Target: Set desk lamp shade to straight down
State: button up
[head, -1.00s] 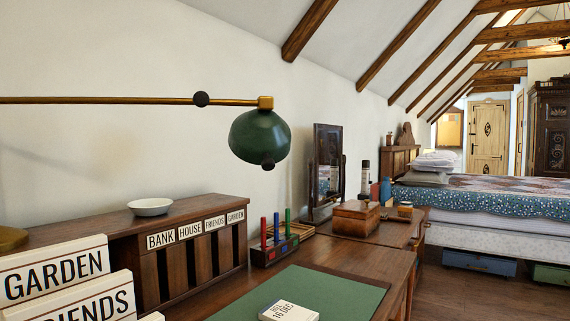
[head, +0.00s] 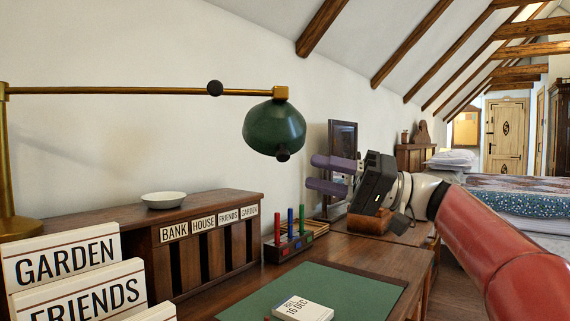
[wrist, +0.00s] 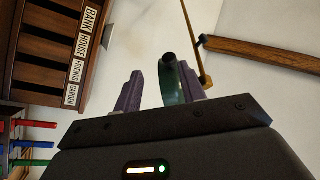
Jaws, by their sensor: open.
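The desk lamp has a dark green shade (head: 274,128) hanging from the end of a brass arm (head: 150,91), above the desk. The shade is tilted, with a dark knob on its lower right side. My gripper (head: 322,174) is open and empty, to the right of the shade and a little lower, its purple fingers pointing left. A gap remains between the fingers and the shade in the head view.
A wooden desk organiser (head: 205,240) carries a white bowl (head: 163,200). A rack with coloured pegs (head: 288,243) stands beside it. A green desk mat (head: 330,295) holds a date block (head: 303,309). Word blocks (head: 75,262) stand at the front left. A mirror (head: 342,150) is behind my gripper.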

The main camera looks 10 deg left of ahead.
aim_at(282, 161)
jog(key=shift+n+g+y, duration=0.3)
jog(key=shift+n+g, duration=0.1)
jog(key=shift+n, duration=0.1)
jog(key=x, duration=0.4)
jog(key=r+p+x, duration=0.1)
jog(key=x, duration=0.2)
jog(key=shift+a+r, duration=0.2)
jog(key=shift+a, duration=0.05)
grip_shut()
